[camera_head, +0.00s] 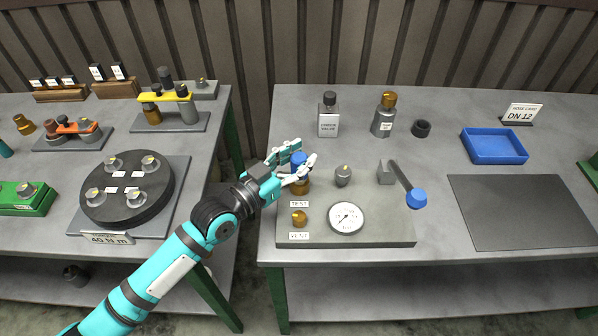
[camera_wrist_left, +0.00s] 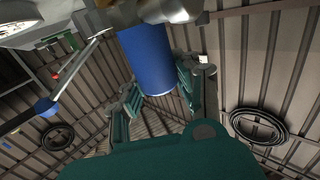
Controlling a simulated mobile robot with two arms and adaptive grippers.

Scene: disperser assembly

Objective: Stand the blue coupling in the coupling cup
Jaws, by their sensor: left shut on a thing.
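The blue coupling (camera_head: 299,158) is a short blue cylinder at the TEST port of the grey test panel. My left gripper (camera_head: 292,167) is shut on it. In the left wrist view the blue coupling (camera_wrist_left: 148,55) stands between the fingers (camera_wrist_left: 158,90), with a metal fitting against its end at the top of the picture. A brass fitting (camera_head: 301,186) shows just below the coupling in the head view; I cannot tell whether the two are joined. A small dark round cup (camera_head: 422,128), seemingly the coupling cup, stands at the back of the right table. My right gripper is not in view.
The test panel (camera_head: 380,231) carries a gauge (camera_head: 347,217), a brass VENT knob (camera_head: 299,218) and a blue-ended lever (camera_head: 402,185). Two bottles (camera_head: 328,117) (camera_head: 384,118) stand behind it, left of the cup. A blue tray (camera_head: 494,146) and dark mat (camera_head: 520,212) lie right.

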